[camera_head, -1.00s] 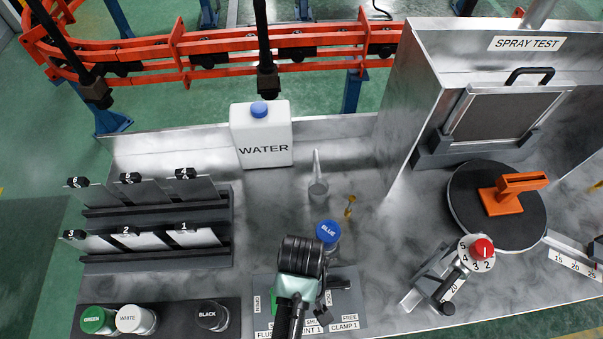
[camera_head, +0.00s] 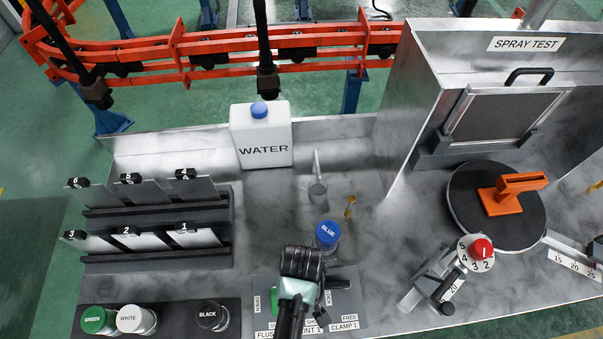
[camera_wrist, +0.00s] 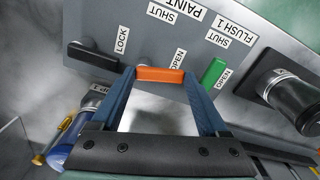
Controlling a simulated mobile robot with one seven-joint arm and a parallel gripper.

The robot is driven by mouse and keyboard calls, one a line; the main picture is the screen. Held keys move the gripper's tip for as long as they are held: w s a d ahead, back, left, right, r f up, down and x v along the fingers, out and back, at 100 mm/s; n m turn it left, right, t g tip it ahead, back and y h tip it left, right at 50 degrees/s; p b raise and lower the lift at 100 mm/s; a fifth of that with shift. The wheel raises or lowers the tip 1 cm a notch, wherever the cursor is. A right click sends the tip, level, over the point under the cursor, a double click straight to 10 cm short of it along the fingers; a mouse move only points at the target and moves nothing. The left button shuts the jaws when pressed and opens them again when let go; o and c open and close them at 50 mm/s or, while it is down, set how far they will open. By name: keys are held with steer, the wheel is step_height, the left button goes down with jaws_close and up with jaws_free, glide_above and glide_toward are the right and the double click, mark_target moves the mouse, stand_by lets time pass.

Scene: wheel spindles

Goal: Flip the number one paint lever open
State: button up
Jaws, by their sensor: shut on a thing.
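The paint lever (camera_wrist: 160,74) is an orange bar on the grey valve panel (camera_head: 352,318). In the wrist view it lies between the tips of my gripper (camera_wrist: 160,78), which is shut on it. An OPEN label sits right beside the bar, and a SHUT label is farther up the panel near the word PAINT. In the head view my gripper (camera_head: 303,294) is over the panel and hides the orange lever. The green flush lever (camera_wrist: 214,73) is just right of my gripper in the wrist view; it also shows in the head view (camera_head: 274,300).
The black clamp lever (camera_wrist: 93,52) and a dark cylinder (camera_wrist: 290,98) flank the gripper in the wrist view. A blue-capped jar (camera_head: 327,235) stands just behind the panel. Black, white and green jars (camera_head: 212,317) stand to the left. Bare bench lies right of the panel.

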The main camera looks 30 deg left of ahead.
steer(key=shift+c, duration=0.4)
steer(key=shift+a+r+m+p, duration=0.1)
steer(key=shift+r+m+p, duration=0.1)
steer(key=shift+m+p, duration=0.35)
steer(key=shift+w+a+f+m+p, duration=0.15)
steer(key=shift+m+p, duration=0.15)
steer(key=shift+m, duration=0.3)
steer(key=shift+w+a+m+p, duration=0.15)
steer(key=shift+m+p, duration=0.15)
steer(key=shift+m, duration=0.25)
steer(key=shift+d, duration=0.1)
steer(key=o, duration=1.1)
step_height(320, 180, up, 13)
steer(key=shift+f+b, duration=0.1)
steer(key=shift+b, duration=0.45)
